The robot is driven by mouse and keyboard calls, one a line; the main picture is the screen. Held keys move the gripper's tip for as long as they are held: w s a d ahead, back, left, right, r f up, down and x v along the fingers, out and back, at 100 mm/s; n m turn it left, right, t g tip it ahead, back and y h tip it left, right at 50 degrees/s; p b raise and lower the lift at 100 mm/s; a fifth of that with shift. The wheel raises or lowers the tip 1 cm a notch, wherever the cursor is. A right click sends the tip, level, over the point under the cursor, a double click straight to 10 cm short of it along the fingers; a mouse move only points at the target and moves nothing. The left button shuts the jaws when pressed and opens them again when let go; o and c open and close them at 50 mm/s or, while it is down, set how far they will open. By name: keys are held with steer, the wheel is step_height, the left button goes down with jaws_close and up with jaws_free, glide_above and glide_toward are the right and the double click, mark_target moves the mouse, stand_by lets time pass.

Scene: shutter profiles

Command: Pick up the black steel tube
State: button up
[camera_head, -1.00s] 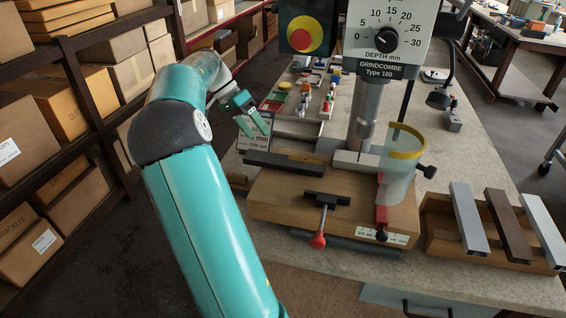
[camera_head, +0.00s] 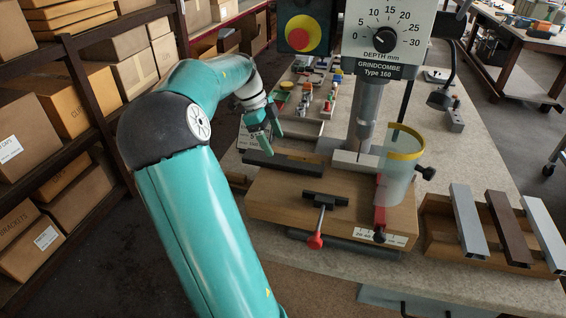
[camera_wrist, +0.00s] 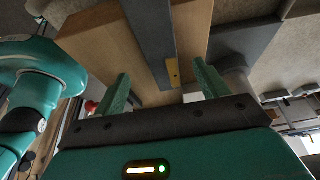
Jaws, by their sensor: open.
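A long dark bar (camera_head: 285,165), which looks like the black steel tube, lies along the back of the wooden fixture, left of the drill column. In the wrist view a dark grey bar (camera_wrist: 153,35) runs from the top edge to between my fingers; I cannot tell for sure that it is the same bar. My gripper (camera_head: 270,140) hangs above and behind the dark bar's left part, fingers pointing down. In the wrist view my gripper (camera_wrist: 161,78) is open, with a finger on each side of the grey bar and nothing visibly clamped.
The wooden fixture (camera_head: 270,207) carries a red-handled clamp (camera_head: 317,240). A clear guard (camera_head: 400,175) stands before the drill column. Grey, brown and silver profiles (camera_head: 510,230) rest on a wooden rack at right. Small parts (camera_head: 305,100) sit behind. Shelves (camera_head: 65,45) stand left.

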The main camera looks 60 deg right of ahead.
mark_target(283, 160)
steer(key=x, duration=0.6)
steer(key=shift+s+d+f, duration=0.1)
steer(key=shift+s+f, duration=0.05)
steer(key=c, duration=1.4)
steer(key=shift+c, duration=0.2)
